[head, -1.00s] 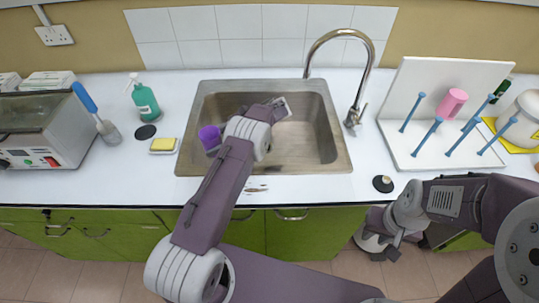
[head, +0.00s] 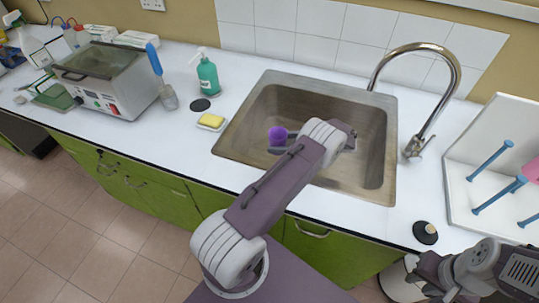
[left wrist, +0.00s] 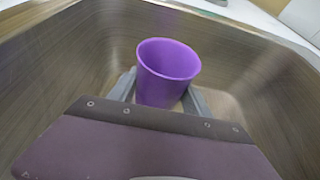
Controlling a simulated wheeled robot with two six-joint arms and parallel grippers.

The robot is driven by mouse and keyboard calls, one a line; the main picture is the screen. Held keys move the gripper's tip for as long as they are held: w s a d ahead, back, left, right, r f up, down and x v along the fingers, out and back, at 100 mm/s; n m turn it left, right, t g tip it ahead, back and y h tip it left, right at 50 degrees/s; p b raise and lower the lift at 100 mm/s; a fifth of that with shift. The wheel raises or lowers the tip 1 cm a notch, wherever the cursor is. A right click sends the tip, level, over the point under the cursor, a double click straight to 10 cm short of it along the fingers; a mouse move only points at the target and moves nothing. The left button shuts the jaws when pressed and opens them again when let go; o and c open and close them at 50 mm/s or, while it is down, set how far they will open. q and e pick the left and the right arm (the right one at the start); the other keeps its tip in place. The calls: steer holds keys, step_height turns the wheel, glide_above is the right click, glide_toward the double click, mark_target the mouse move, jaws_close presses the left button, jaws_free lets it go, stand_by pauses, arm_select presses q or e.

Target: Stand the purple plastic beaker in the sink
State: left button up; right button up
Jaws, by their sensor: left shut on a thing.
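The purple plastic beaker (head: 278,136) is inside the steel sink (head: 236,140), toward its left side. In the left wrist view the beaker (left wrist: 168,72) has its open rim up and looks roughly upright. My left gripper (left wrist: 160,97) is shut on it, with one grey finger on each side. In the head view my left arm hides much of that gripper. Whether the beaker's base touches the sink floor is hidden. My right gripper (head: 436,288) is low at the bottom right, in front of the counter, and its fingers are not clear.
A curved tap (head: 440,75) stands at the sink's right rear. A yellow sponge (head: 211,121), a green soap bottle (head: 207,75) and a brush in a holder (head: 168,98) stand left of the sink. A white drying rack (head: 490,150) is at right.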

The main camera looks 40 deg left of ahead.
arm_select(q)
steer(key=s+a+f, duration=0.2)
steer(key=s, duration=0.1)
steer(key=s+a+f, duration=0.1)
steer(key=shift+s+f+p, duration=0.1)
steer(key=shift+s+p, duration=0.1)
steer(key=shift+p, duration=0.1)
step_height(320, 180, down, 3)
steer(key=shift+f, duration=0.55)
steer(key=shift+f+b, duration=0.15)
steer(key=shift+b, duration=0.3)
steer(key=o, duration=1.4)
steer(key=shift+o, duration=0.2)
